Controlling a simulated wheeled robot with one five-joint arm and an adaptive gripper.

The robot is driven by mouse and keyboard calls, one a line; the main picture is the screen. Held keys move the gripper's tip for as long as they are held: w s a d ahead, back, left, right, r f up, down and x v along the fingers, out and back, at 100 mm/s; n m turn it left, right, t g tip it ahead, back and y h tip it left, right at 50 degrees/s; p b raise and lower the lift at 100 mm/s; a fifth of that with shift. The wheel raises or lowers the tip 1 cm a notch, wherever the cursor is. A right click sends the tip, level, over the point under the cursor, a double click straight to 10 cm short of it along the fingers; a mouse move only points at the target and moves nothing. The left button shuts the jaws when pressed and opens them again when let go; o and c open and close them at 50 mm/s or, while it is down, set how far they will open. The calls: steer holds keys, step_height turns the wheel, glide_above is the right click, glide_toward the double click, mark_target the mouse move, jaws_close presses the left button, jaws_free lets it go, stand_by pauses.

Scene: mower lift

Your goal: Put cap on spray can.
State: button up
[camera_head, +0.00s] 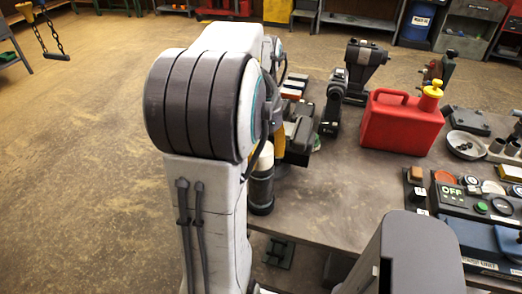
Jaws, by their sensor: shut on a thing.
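My arm (205,110) fills the left centre and hides what lies behind it. I cannot make out my gripper's fingertips, which appear hidden behind the arm. A dark and cream banded cylinder (261,187), which may be the spray can, stands upright near the table's left edge, partly covered by my arm. Its top is pale, and I cannot tell whether that is a cap. No separate cap can be identified.
The table (345,190) has bare room in its middle. A red fuel can (398,124) with a yellow spout, dark tools (362,68), a metal bowl (466,145) and a control panel (472,200) crowd it. Small dark items (300,130) lie beside my arm.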

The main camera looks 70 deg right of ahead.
mark_target(261, 148)
steer(key=shift+f, duration=0.15)
steer(key=o, duration=0.5)
steer(key=shift+o, duration=0.2)
steer(key=shift+r+p, duration=4.8)
steer(key=shift+r, duration=0.8)
